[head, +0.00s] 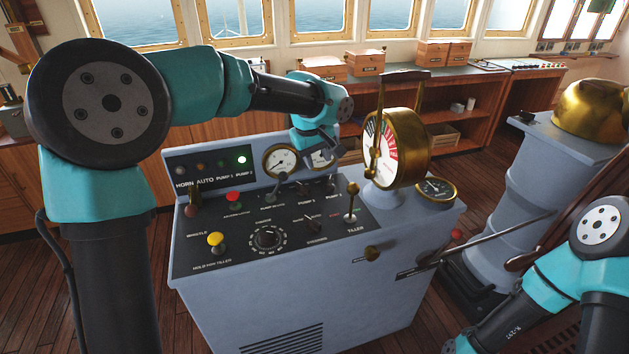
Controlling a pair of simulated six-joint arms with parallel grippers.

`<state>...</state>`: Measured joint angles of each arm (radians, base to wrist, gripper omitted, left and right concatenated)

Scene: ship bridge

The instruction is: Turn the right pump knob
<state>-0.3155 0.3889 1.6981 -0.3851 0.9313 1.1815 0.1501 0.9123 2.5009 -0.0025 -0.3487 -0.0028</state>
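The grey console's dark panel (335,222) carries two small pump knobs. The right pump knob (331,184) is a small dark knob above its pump label, left of the brass-topped tiller lever (352,200). The left pump knob (305,188) sits just beside it. My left gripper (332,152) hangs above and behind these knobs, in front of the small gauges, apart from the right knob. Its fingers are small and dark, so their opening is unclear. My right arm (545,285) is at the lower right, and its gripper is outside the picture.
A brass telegraph dial (395,150) with an upright handle stands right of the knobs. A round gauge (283,160) is at the back left. A yellow knob (216,240), a red button (233,198) and a large black dial (266,238) share the panel. A lamp (241,160) glows green.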

